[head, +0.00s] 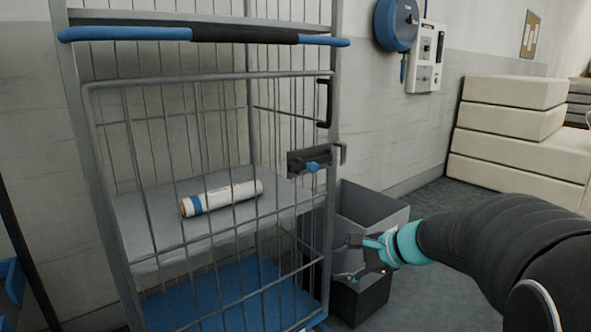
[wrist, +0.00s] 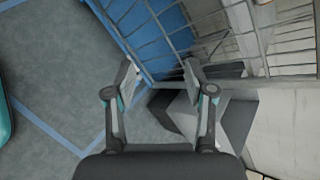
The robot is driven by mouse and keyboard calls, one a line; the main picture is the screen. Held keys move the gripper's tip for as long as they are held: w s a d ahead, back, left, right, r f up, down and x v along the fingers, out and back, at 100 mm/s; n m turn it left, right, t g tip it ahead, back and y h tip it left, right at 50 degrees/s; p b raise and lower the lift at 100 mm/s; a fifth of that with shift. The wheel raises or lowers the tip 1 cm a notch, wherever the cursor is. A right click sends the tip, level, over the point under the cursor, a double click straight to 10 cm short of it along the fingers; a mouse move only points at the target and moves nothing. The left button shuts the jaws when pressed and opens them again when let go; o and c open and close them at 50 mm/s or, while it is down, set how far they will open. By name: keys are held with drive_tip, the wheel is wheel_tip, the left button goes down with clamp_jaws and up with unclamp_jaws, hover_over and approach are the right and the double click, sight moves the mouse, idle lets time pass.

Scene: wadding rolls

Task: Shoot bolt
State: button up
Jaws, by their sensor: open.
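The bolt is a dark latch body with a blue knob (head: 313,167) on the right edge of the wire cage trolley's gate (head: 205,78). A grey bracket (head: 340,153) is at the post beside it. The gate looks closed against the right post; I cannot tell how far the bolt reaches into the bracket. My gripper (head: 346,259) is open and empty, below and a little right of the bolt, clear of it. In the wrist view its fingers (wrist: 159,75) spread over the trolley's lower corner; the bolt cannot be made out there.
A white roll with a blue band (head: 225,197) lies on the trolley's shelf (head: 150,215). A grey bin (head: 375,208) stands behind my gripper, right of the trolley. A blue handlebar (head: 130,34) crosses the trolley's top. Pale stacked blocks (head: 510,125) are at the right. Floor in front is free.

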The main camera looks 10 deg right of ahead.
drive_tip(key=w+d+r+m+t+y, duration=0.25)
drive_tip(key=w+r+m+t, duration=0.25)
drive_tip(key=w+r+m, duration=0.3)
drive_tip(key=m+t, duration=0.3)
drive_tip(key=m, duration=0.2)
approach(316, 168)
drive_tip(key=shift+h, duration=0.35)
drive_tip(key=x, duration=0.7)
drive_tip(key=p+x, duration=0.1)
drive_tip(key=x, duration=0.2)
drive_tip(key=shift+w+a+r, duration=0.15)
drive_tip(key=shift+a+r, duration=0.1)
drive_tip(key=shift+a, duration=0.2)
clamp_jaws()
